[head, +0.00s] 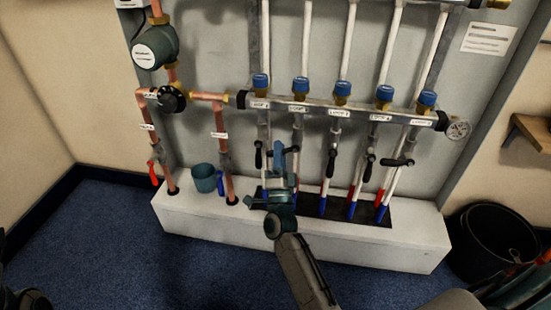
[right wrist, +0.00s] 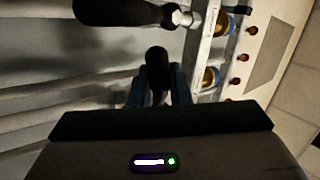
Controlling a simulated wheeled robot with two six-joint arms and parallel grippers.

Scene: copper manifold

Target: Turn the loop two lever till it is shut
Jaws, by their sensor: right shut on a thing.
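The loop two lever (head: 291,150) is a black handle on the second pipe from the left below the manifold bar, in the head view. Its handle is partly hidden by my right gripper (head: 278,152), so its exact angle is hard to tell. In the right wrist view, a black handle (right wrist: 157,64) stands between the blue fingers of my right gripper (right wrist: 159,88), which is shut on it.
The loop one lever (head: 258,156) hangs close to the left of my right gripper. The loop three lever (head: 332,162) and loop four lever (head: 369,164) point down; the loop five lever (head: 397,162) lies crosswise. A teal cup (head: 204,178) stands on the white ledge (head: 300,240).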

